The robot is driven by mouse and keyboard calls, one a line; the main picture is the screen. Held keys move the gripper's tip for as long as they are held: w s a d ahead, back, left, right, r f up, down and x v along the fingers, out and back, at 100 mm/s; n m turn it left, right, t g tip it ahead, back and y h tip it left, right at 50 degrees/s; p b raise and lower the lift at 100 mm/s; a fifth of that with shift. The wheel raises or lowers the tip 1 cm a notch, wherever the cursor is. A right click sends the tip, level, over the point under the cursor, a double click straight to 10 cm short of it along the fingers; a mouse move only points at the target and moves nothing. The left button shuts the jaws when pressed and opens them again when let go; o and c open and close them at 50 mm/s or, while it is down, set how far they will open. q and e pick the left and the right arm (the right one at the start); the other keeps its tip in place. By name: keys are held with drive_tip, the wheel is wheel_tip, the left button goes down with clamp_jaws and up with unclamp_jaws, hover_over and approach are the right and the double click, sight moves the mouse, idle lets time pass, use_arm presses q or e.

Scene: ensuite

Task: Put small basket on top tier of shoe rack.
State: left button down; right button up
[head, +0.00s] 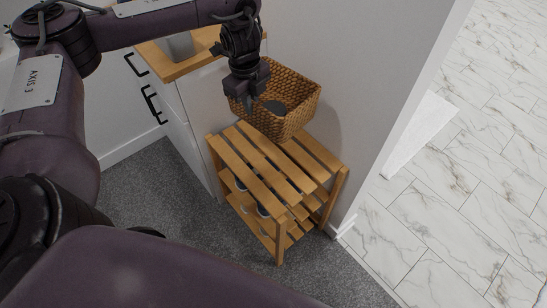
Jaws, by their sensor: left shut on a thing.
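A woven brown small basket (293,99) is in the upper middle of the head view, with a dark grey item inside it. My left gripper (250,100) points down at the basket's left side and is shut on it; the fingertips are partly hidden by the basket wall. The wooden shoe rack (260,171) stands below, with slatted tiers. The basket is over the back part of its top tier. I cannot tell whether the basket's bottom touches the slats. My right gripper is not in view.
Dark shoes (263,211) sit on a lower tier. A white cabinet with a wooden top (190,64) stands left of the rack, holding a grey container (180,46). A wall (375,100) edges the right. Grey carpet (180,240) in front is clear.

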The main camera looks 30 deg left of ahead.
sight(252, 125)
use_arm(q)
drive_tip(key=shift+w+a+r+m+b, duration=0.1)
drive_tip(key=shift+w+a+m+b, duration=0.25)
drive_tip(key=shift+w+m, duration=0.25)
drive_tip(key=shift+a+f, duration=0.1)
drive_tip(key=shift+f, duration=0.15)
wheel_tip(252, 125, down, 9)
drive_tip(key=b, duration=0.5)
drive_tip(key=shift+s+f, duration=0.1)
drive_tip(key=shift+f, duration=0.05)
wheel_tip(252, 125, down, 10)
drive_tip(key=shift+b, duration=1.05)
drive_tip(key=shift+m, duration=0.3)
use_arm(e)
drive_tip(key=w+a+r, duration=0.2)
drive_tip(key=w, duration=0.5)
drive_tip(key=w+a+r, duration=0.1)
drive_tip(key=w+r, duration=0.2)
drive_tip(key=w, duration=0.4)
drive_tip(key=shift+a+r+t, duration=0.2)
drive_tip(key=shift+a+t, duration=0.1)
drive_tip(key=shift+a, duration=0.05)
use_arm(q)
drive_tip(key=shift+f, duration=0.1)
